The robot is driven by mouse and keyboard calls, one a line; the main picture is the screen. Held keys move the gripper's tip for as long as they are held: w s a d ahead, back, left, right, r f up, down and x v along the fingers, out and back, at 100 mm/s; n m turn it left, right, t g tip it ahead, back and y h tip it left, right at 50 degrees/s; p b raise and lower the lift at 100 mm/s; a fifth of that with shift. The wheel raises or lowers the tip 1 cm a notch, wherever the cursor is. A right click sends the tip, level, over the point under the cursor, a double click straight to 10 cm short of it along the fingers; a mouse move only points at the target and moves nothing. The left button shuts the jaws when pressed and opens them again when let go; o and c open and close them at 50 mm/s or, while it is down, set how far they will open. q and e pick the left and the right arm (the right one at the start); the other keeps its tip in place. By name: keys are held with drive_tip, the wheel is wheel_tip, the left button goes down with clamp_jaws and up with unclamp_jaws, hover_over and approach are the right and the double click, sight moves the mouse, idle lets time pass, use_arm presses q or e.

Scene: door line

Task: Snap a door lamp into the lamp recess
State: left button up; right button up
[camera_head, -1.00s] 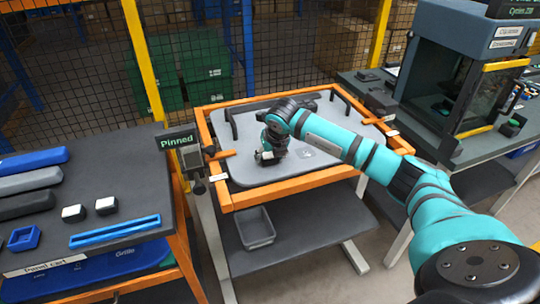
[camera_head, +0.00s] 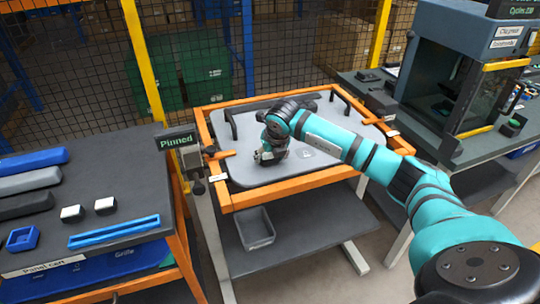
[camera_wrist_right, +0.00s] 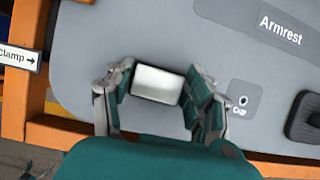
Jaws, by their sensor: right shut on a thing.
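My right gripper (camera_head: 268,156) is over the left part of the grey door panel (camera_head: 243,175), which lies in an orange frame. In the right wrist view the right gripper (camera_wrist_right: 160,97) is shut on a white door lamp (camera_wrist_right: 157,84), with one finger on each side. The lamp is close above or on the panel; I cannot tell which. No lamp recess shows; it may be hidden under the lamp. Two more white-topped lamps, a left one (camera_head: 72,213) and a right one (camera_head: 105,205), lie on the dark cart at left. My left gripper is not in view.
A post with a "Pinned" display (camera_head: 178,140) stands at the frame's left corner. Dark handles rise from the panel. The panel has an "Armrest" area (camera_wrist_right: 250,12) and a "Cup" mark (camera_wrist_right: 243,98). A grey bin (camera_head: 255,228) sits on the lower shelf.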

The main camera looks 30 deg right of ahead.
sight(270, 166)
drive_tip(key=shift+o, duration=0.2)
drive_tip(key=f, duration=0.1)
drive_tip(key=s+f, duration=0.1)
drive_tip(key=shift+a+f+g, duration=0.3)
drive_tip(key=shift+a, duration=0.05)
drive_tip(key=shift+c, duration=0.9)
drive_tip(key=shift+f, duration=0.1)
drive_tip(key=shift+s+f+b, duration=0.1)
drive_tip(key=shift+f+b, duration=0.4)
drive_tip(key=shift+b, duration=0.85)
idle(2.3)
drive_tip(key=shift+o, duration=0.5)
idle(0.3)
drive_tip(key=o, duration=1.9)
drive_tip(key=shift+w+a+f, duration=0.15)
drive_tip(key=shift+w, duration=0.2)
drive_tip(key=shift+o, duration=0.2)
drive_tip(key=shift+r, duration=0.45)
drive_tip(key=d+v, duration=0.1)
drive_tip(key=v, duration=1.1)
drive_tip(key=shift+w+a+r, duration=0.25)
drive_tip(key=shift+r, duration=0.3)
